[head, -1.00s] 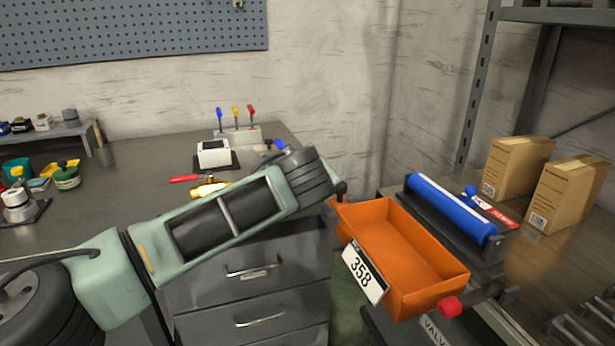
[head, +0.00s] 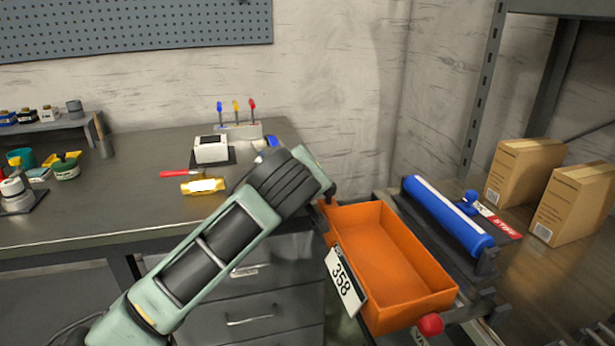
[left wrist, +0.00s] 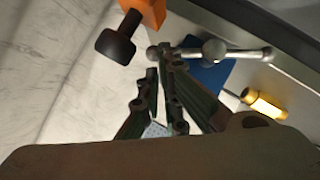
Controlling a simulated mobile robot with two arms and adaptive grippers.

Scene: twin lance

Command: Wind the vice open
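In the left wrist view the vice's silver crossbar handle (left wrist: 240,53) runs left to right with a round hub in its middle, beside a blue body (left wrist: 208,72). My left gripper (left wrist: 158,65) is at the bar's left end, its two dark fingers close together with a narrow gap. One fingertip overlaps the bar; whether they grip it is unclear. In the head view a small blue part (head: 266,142), perhaps the vice, shows behind my left arm; the rest is hidden. The left fingers are hidden there. My right gripper is in neither view.
An orange bin (head: 385,262) labelled 358 stands right of my arm, beside a blue roller (head: 448,215). On the grey bench (head: 90,215) lie a yellow cylinder (head: 203,186) and a red-handled tool (head: 180,174). Two cardboard boxes (head: 522,170) stand at right.

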